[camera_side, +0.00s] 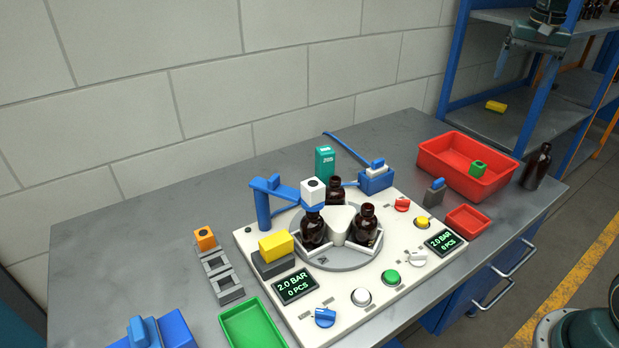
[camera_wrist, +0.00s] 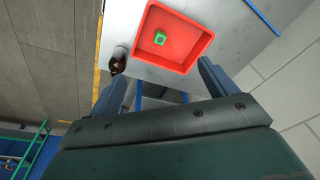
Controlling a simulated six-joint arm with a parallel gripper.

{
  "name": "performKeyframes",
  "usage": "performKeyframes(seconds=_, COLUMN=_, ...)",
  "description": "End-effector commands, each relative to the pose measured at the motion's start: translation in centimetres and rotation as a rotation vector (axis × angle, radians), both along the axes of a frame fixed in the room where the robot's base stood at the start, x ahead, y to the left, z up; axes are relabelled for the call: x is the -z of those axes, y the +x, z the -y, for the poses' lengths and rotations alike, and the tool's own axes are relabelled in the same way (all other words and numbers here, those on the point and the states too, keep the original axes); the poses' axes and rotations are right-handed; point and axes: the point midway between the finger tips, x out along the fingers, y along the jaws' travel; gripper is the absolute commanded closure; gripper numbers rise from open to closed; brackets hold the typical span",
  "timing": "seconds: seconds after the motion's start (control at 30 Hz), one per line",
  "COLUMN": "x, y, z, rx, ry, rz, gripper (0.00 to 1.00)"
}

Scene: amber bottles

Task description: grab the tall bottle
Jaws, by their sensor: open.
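A tall dark amber bottle (camera_side: 537,168) stands upright at the right end of the grey table, beside the red bin. In the wrist view the bottle (camera_wrist: 118,62) shows from above, near the tip of the left finger. My gripper (camera_side: 532,62) is high at the upper right of the side view, above and apart from the bottle. In the wrist view my gripper (camera_wrist: 162,72) has its fingers spread wide with nothing between them. Several shorter amber bottles (camera_side: 365,226) stand on the round turntable of the white machine.
A large red bin (camera_side: 440,163) holding a green block (camera_side: 478,169) and a small red tray (camera_side: 468,221) stand left of the tall bottle. A blue shelf rack (camera_side: 455,70) with a yellow block (camera_side: 496,106) rises behind. The table edge is close to the bottle.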

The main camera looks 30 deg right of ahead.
Motion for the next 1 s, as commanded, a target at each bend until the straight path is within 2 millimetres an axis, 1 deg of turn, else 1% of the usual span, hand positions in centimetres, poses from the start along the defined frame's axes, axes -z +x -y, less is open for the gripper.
performKeyframes(seconds=0.03, x=0.8, y=0.0, z=1.8, rx=0.034, ry=0.010, rz=-0.009, gripper=0.16)
performKeyframes(seconds=0.17, x=2.7, y=-0.2, z=5.8, rx=0.115, ry=0.030, rz=-0.028, gripper=0.16)
performKeyframes(seconds=0.2, x=3.3, y=-0.4, z=7.1, rx=0.140, ry=0.038, rz=-0.035, gripper=0.16)
performKeyframes(seconds=0.27, x=4.3, y=-0.7, z=8.9, rx=0.178, ry=0.048, rz=-0.043, gripper=0.16)
performKeyframes(seconds=0.4, x=6.8, y=-1.9, z=13.1, rx=0.263, ry=0.072, rz=-0.062, gripper=0.16)
performKeyframes(seconds=0.5, x=8.8, y=-3.0, z=15.8, rx=0.322, ry=0.090, rz=-0.076, gripper=0.16)
performKeyframes(seconds=0.6, x=10.4, y=-4.2, z=18.0, rx=0.373, ry=0.105, rz=-0.087, gripper=0.16)
performKeyframes(seconds=0.7, x=11.8, y=-5.2, z=19.6, rx=0.412, ry=0.117, rz=-0.095, gripper=0.16)
performKeyframes(seconds=0.8, x=12.6, y=-5.8, z=20.5, rx=0.435, ry=0.124, rz=-0.100, gripper=0.16)
performKeyframes(seconds=1.0, x=13.0, y=-6.2, z=21.0, rx=0.449, ry=0.127, rz=-0.101, gripper=0.16)
